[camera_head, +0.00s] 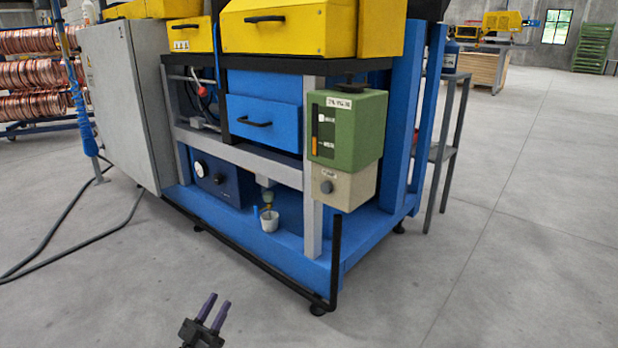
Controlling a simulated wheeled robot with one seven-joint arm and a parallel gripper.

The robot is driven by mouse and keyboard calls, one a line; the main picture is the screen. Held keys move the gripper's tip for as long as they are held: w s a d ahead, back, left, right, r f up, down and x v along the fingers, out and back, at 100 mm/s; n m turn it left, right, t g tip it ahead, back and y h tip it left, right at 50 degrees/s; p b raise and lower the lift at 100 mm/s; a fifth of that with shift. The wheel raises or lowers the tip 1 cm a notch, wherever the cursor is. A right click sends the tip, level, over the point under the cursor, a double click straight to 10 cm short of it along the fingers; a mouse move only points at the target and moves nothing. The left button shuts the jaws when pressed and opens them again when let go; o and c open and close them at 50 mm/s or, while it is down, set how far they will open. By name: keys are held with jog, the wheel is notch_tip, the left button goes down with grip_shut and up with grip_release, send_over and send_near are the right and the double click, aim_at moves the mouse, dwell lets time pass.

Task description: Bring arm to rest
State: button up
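My gripper (214,309) shows at the bottom edge, left of the middle, with two purple fingers pointing up and slightly right. The fingers stand apart with a gap between them, and nothing shows between them. It is over bare floor in front of the blue machine (270,262), apart from it. The rest of my arm is out of the picture.
A black bar (334,265) runs low along the machine's front. Cables (75,248) lie on the left floor. The right floor is clear.

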jog(key=w+d+r+n+g+y+p, duration=0.35)
jog(key=w+d+r+y+p, duration=0.55)
jog(key=w+d+r, duration=0.7)
jog(key=s+d+r+g+y+p, duration=0.2)
jog(key=s+d+r+g+p, duration=0.4)
jog(key=d, duration=0.4)
jog(key=s+d+r+n+g+y+p, duration=0.1)
jog(key=s+d+r+g+p, duration=0.25)
jog(key=s, duration=0.75)
jog(key=s+d+r+g+p, duration=0.3)
jog(key=s+d+r+p, duration=0.15)
jog(key=s, duration=0.55)
jog(key=s+d+r+n+g+y+p, duration=0.1)
jog(key=s+d+r+g+p, duration=0.25)
jog(key=s, duration=0.75)
notch_tip(320, 180, up, 38)
jog(key=d+p, duration=0.1)
jog(key=p, duration=3.7)
jog(key=shift+t, duration=0.35)
